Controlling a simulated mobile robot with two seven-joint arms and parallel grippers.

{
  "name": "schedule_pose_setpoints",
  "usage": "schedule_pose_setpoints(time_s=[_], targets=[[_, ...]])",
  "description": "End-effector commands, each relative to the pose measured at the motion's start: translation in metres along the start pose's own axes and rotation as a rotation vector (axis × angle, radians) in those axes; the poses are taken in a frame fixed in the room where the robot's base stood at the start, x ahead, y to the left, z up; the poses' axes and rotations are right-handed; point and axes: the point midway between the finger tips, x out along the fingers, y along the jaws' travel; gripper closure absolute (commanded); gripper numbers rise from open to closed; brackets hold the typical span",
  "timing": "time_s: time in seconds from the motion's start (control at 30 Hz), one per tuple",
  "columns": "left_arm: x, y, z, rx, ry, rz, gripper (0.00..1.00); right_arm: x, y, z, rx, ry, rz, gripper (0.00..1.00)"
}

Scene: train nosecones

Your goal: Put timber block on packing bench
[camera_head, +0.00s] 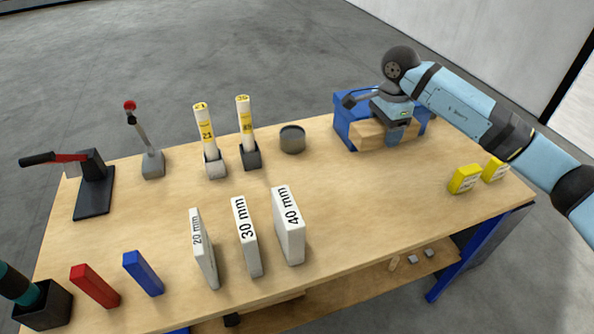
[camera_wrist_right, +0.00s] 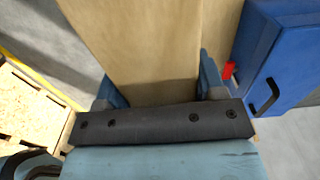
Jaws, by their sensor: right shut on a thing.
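The timber block (camera_head: 369,134) is a pale wooden piece at the back right of the packing bench (camera_head: 350,200), just in front of a blue box. My right gripper (camera_head: 396,132) is shut on the block from above. In the right wrist view the block (camera_wrist_right: 150,50) fills the space between the two fingers. The gripper hides part of the block in the head view. I cannot tell whether its underside touches the bench top. My left gripper is not in view.
The blue box (camera_head: 345,108) stands close behind the block. Two yellow blocks (camera_head: 464,179) sit at the right edge. White gauge blocks (camera_head: 289,225), a grey round cup (camera_head: 292,139) and two labelled tubes (camera_head: 205,130) stand left of it. The bench's middle right is clear.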

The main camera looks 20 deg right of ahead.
Motion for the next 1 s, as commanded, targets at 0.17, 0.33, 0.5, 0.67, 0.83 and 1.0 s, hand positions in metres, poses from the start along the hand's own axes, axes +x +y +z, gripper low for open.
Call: schedule_pose_setpoints(time_s=[0.17, 0.33, 0.5, 0.67, 0.83, 1.0], targets=[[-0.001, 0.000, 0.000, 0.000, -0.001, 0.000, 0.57, 0.005, 0.000, 0.000, 0.000, 0.000, 0.001, 0.66], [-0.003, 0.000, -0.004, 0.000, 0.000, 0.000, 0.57, 0.039, 0.001, 0.001, 0.001, -0.002, 0.005, 0.66], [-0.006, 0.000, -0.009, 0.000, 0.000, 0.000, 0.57, 0.085, 0.001, 0.001, 0.000, -0.003, 0.006, 0.66], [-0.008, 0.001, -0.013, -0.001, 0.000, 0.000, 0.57, 0.125, 0.001, 0.001, 0.001, -0.003, 0.004, 0.66], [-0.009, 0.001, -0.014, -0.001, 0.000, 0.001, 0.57, 0.151, 0.000, 0.001, 0.000, -0.002, 0.002, 0.66], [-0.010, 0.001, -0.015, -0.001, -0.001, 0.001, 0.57, 0.162, 0.000, 0.000, 0.000, -0.001, 0.000, 0.66]])
